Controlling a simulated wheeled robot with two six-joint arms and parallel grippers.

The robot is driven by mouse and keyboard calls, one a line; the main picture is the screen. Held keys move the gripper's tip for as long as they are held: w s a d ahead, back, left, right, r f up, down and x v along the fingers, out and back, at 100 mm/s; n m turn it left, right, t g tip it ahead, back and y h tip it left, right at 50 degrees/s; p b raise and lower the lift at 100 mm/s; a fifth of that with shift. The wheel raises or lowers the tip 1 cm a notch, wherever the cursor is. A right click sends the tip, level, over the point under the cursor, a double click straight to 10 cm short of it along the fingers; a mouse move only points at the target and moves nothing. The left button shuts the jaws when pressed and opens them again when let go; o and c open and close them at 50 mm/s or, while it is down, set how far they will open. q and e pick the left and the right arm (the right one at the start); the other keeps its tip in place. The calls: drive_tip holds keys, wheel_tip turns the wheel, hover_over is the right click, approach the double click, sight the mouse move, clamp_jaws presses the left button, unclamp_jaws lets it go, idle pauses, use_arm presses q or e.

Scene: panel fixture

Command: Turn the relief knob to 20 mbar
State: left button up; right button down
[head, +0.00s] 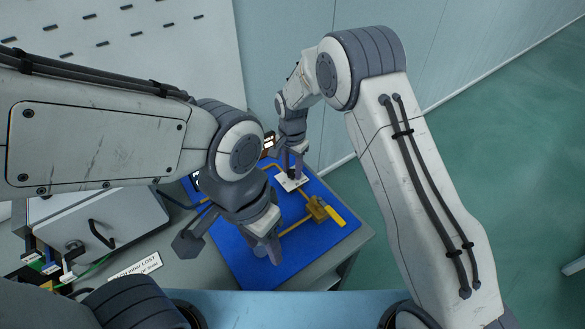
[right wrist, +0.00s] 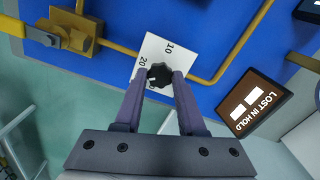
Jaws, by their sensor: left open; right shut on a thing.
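The relief knob (right wrist: 159,75) is a small black ribbed knob on a white dial plate (right wrist: 165,48). The plate shows 10 at the top and 20 at the left; a further mark beside the knob is partly hidden. My right gripper (right wrist: 159,76) is shut on the knob, one finger on each side. The knob's pointer cannot be read clearly. In the head view the plate (head: 291,184) lies under my right gripper (head: 292,172), which hides the knob. My left gripper (head: 270,248) is open and empty above the near part of the blue panel (head: 240,272).
Yellow pipes cross the panel, and a brass valve with a yellow handle (head: 331,212) sits right of the plate. A grey case (head: 95,232) stands at the left.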

sight(292, 172)
drive_tip(key=m, duration=0.5)
drive_tip(key=shift+w+r+m, duration=0.1)
drive_tip(key=shift+w+m, duration=0.1)
drive_tip(key=shift+m, duration=0.2)
idle(0.4)
drive_tip(key=c, duration=0.5)
unclamp_jaws()
drive_tip(key=shift+c, duration=0.2)
drive_tip(key=shift+o, duration=0.2)
drive_tip(key=shift+s, duration=0.1)
wheel_tip(292, 172, up, 10)
drive_tip(key=b, duration=0.1)
drive_tip(key=shift+r+b, duration=0.2)
drive_tip(key=shift+b, duration=0.2)
